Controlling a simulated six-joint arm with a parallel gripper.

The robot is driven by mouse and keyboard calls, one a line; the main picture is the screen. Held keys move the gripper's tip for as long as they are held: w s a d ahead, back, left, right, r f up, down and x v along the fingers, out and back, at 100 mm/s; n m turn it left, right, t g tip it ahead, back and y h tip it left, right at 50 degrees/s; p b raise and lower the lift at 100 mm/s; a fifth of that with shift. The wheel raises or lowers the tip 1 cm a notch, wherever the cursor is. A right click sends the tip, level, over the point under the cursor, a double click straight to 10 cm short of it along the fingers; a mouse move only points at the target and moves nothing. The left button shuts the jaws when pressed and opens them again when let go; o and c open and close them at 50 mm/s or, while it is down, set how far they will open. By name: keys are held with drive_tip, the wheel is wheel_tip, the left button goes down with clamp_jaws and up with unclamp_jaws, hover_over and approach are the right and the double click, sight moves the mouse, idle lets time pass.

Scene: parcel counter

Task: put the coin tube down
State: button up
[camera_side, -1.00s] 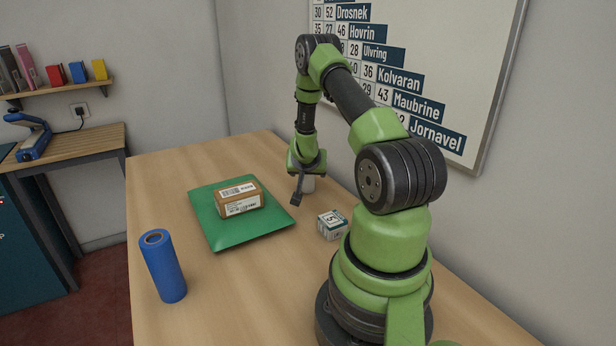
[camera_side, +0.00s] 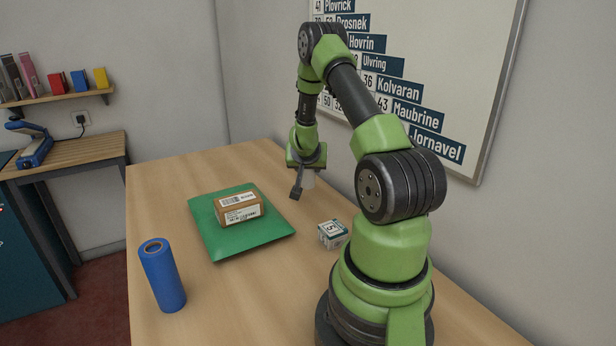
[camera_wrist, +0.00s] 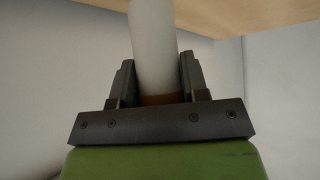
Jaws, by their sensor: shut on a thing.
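The coin tube (camera_wrist: 154,45) is a pale grey-white cylinder with a brown band near my palm in the wrist view. My gripper (camera_wrist: 152,75) is shut on it, with a dark finger on each side of the tube. In the side view my gripper (camera_side: 303,184) hangs over the far right part of the table. The tube (camera_side: 309,181) shows there only as a small pale piece behind a finger. I cannot tell in the side view whether its lower end touches the table.
A green mailer (camera_side: 254,235) with a brown labelled box (camera_side: 238,207) on it lies left of my gripper. A small white box (camera_side: 332,234) stands nearer my base. A blue roll (camera_side: 162,276) stands at the front left. The wooden table (camera_side: 185,172) is clear at the far left.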

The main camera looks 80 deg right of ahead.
wheel_tip(320, 180, up, 6)
drive_tip(key=shift+f, duration=0.1)
drive_tip(key=shift+w+a+r+n+t, duration=0.2)
drive_tip(key=shift+w+r+n+t, duration=0.15)
drive_tip(key=shift+w+n+t, duration=0.25)
drive_tip(key=w+a+n+t+y, duration=0.2)
drive_tip(key=w+a+n+y, duration=0.1)
drive_tip(key=a+n, duration=0.1)
drive_tip(key=w+a+n+t+y, duration=0.2)
drive_tip(key=w+a+n, duration=0.1)
drive_tip(key=a+n, duration=0.2)
drive_tip(key=w+a+r+n+t+y, duration=0.1)
drive_tip(key=w+a+n+t+y, duration=0.1)
drive_tip(key=w+a+n+y, duration=0.1)
drive_tip(key=shift+w+a+n+y, duration=0.15)
drive_tip(key=shift+w+a+n, duration=0.15)
drive_tip(key=shift+a+n, duration=0.4)
drive_tip(key=shift+w+a+n+y, duration=0.15)
drive_tip(key=shift+w+a+n, duration=0.25)
drive_tip(key=shift+a, duration=0.45)
drive_tip(key=s+a+f+n+g+y, duration=0.1)
drive_tip(key=s+a+n+g+y, duration=0.25)
drive_tip(key=a+n, duration=0.45)
drive_tip(key=s+a+n+g+y, duration=0.2)
drive_tip(key=s+a+n+y, duration=0.3)
drive_tip(key=a, duration=0.6)
drive_tip(key=shift+t, duration=0.25)
drive_tip(key=shift+s+f, duration=0.1)
drive_tip(key=shift+f, duration=5.05)
